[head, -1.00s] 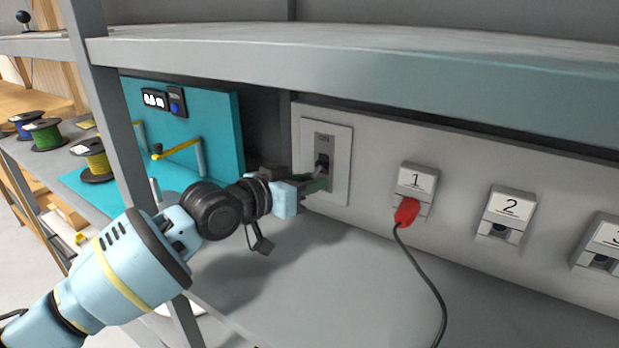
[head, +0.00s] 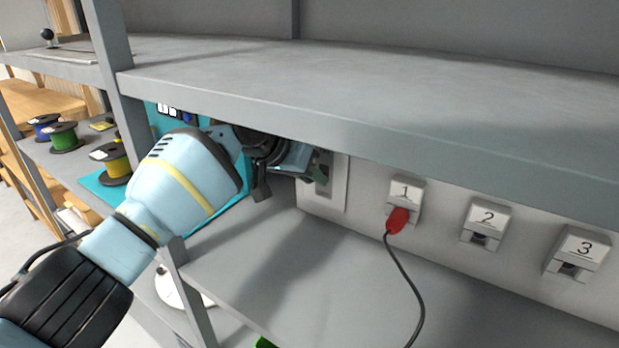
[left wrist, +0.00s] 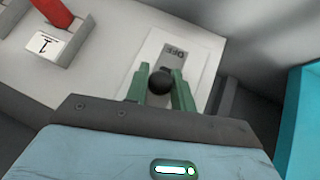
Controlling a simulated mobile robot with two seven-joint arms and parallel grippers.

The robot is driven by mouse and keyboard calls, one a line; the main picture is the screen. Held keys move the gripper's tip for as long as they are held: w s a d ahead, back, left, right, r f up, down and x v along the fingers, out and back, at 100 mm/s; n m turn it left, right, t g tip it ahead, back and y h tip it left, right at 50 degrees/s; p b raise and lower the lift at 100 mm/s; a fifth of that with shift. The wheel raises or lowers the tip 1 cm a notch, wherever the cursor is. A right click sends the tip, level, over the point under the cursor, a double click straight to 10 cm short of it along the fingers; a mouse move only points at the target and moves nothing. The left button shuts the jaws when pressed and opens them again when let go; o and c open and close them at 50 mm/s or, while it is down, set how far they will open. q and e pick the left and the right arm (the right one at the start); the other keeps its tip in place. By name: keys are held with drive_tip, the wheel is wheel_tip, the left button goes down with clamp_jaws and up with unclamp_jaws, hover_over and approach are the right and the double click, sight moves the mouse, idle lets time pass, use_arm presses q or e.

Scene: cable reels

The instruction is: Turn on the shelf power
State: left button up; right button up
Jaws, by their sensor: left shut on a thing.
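The power switch is a pale plate (head: 339,183) on the back panel, partly behind my left gripper and the upper shelf's edge in the head view. In the left wrist view the plate (left wrist: 150,55) shows an "OFF" label upside down and a black ball knob (left wrist: 160,83) on the lever. My left gripper (left wrist: 159,88) has its green fingers on both sides of the knob and is shut on it. In the head view the left gripper (head: 318,172) is at the plate's upper part, just under the shelf edge. The "ON" label is hidden. My right gripper is not in view.
A red plug (head: 398,220) with a black cable sits in socket 1 (head: 405,192). Sockets 2 (head: 487,220) and 3 (head: 580,250) are empty. The upper shelf (head: 400,110) is close above my left gripper. Several cable reels stand at left. The lower shelf (head: 300,270) is mostly clear.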

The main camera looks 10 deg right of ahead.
use_arm(q)
drive_tip(key=shift+r+y, duration=0.1)
drive_tip(key=shift+y, duration=0.2)
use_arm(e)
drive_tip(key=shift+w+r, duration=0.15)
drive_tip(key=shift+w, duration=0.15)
use_arm(q)
drive_tip(key=o, duration=0.9)
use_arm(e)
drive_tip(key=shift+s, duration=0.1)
use_arm(q)
drive_tip(key=shift+a+r, duration=0.25)
drive_tip(key=shift+r, duration=0.2)
drive_tip(key=shift+s+a+r, duration=0.1)
drive_tip(key=shift+s+a, duration=0.1)
drive_tip(key=shift+a, duration=0.2)
drive_tip(key=s+a, duration=0.1)
drive_tip(key=a, duration=0.2)
drive_tip(key=s+a+p, duration=0.1)
drive_tip(key=s+a, duration=0.1)
drive_tip(key=a, duration=0.2)
drive_tip(key=s+a, duration=0.1)
drive_tip(key=a, duration=0.2)
drive_tip(key=shift+s+a, duration=0.15)
drive_tip(key=shift+a, duration=0.1)
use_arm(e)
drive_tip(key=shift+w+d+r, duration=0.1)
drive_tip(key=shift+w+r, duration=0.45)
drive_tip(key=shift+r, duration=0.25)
